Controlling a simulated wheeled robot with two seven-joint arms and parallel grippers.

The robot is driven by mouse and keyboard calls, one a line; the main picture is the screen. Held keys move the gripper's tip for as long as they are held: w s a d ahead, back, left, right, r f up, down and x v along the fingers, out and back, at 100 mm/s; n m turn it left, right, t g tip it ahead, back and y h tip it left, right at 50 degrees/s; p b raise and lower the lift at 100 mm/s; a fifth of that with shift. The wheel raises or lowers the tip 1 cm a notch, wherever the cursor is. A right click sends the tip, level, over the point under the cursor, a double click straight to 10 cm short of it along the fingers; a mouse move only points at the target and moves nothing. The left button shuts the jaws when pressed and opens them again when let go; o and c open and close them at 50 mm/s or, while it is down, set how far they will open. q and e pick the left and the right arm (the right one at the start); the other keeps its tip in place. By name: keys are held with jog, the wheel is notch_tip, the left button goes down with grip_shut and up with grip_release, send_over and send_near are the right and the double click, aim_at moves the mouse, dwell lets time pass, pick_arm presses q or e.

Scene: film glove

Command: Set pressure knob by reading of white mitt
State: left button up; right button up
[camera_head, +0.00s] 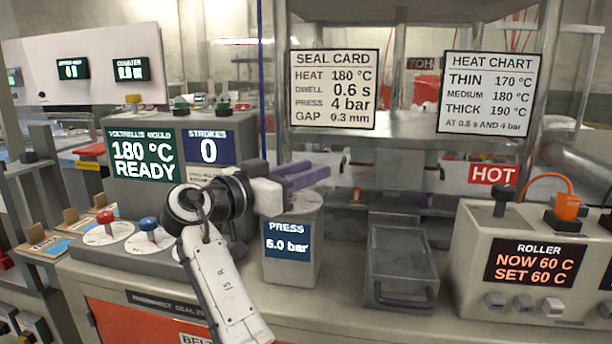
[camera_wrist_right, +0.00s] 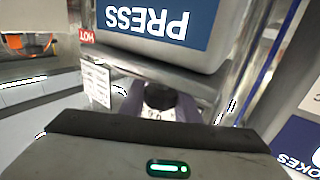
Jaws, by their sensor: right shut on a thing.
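My right gripper (camera_head: 303,176), with purple fingers, reaches over the grey press unit (camera_head: 292,268), whose display (camera_head: 287,240) reads "PRESS 5.0 bar". In the right wrist view the fingers (camera_wrist_right: 158,108) are shut on the dark pressure knob (camera_wrist_right: 160,96), with part of a pale dial under it. In the head view the fingers hide the knob; the pale dial top (camera_head: 298,205) shows below them. No white mitt can be made out. The seal card (camera_head: 333,90) reads 180 °C, 0.6 s, 4 bar, 0.3 mm. My left gripper is not in view.
A heat chart (camera_head: 487,93) lists thin 170, medium 180, thick 190 °C. The mould display (camera_head: 143,155) reads 180 °C READY; strokes (camera_head: 208,148) shows 0. Red (camera_head: 106,220) and blue (camera_head: 149,226) knobs stand left, a grey drawer (camera_head: 400,262) and roller box (camera_head: 510,220) right.

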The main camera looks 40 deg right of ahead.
jog(key=shift+r, duration=0.1)
jog(key=o, duration=1)
jog(key=shift+o, duration=0.2)
